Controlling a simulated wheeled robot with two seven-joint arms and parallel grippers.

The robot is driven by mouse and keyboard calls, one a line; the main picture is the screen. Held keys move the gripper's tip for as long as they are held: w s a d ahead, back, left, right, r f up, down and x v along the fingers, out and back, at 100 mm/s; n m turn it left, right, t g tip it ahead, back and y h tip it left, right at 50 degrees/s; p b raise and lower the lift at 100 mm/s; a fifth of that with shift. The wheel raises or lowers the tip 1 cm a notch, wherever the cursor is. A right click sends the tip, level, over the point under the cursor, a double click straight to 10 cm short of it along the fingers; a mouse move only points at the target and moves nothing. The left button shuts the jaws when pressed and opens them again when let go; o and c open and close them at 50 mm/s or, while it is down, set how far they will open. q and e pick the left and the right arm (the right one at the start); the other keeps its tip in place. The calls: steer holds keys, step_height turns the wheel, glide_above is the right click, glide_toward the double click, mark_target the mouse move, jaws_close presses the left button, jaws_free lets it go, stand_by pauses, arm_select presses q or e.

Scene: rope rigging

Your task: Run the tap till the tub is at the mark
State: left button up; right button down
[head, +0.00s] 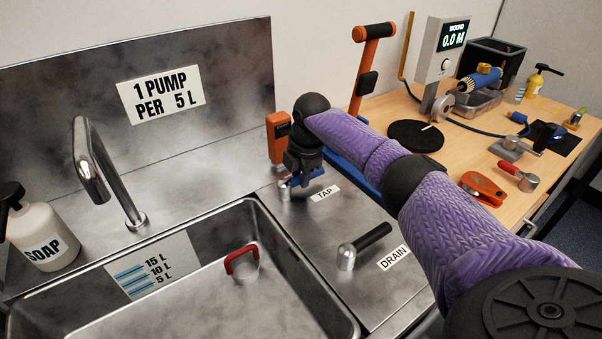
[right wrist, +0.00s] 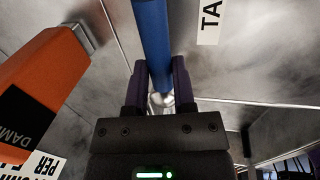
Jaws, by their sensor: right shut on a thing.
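My right gripper (head: 303,168) is over the tap lever (head: 306,177) beside the label TAP (head: 324,194). In the right wrist view my right gripper (right wrist: 158,75) is shut on the lever's blue handle (right wrist: 152,35), which lies between its fingers. The curved steel spout (head: 101,165) stands behind the tub (head: 283,240); no stream shows from it. A plate (head: 140,264) on the tub's back wall has blue marks for 15, 10 and 5 L. No clear water surface shows in the tub. My left gripper is out of view.
A red-handled thing (head: 241,259) is in the tub. The drain lever (head: 365,245) with a black grip is right of the tub. A soap bottle (head: 42,232) stands at left. An orange damper tool (right wrist: 45,80) is close beside my right gripper. A wooden bench (head: 470,150) holds tools.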

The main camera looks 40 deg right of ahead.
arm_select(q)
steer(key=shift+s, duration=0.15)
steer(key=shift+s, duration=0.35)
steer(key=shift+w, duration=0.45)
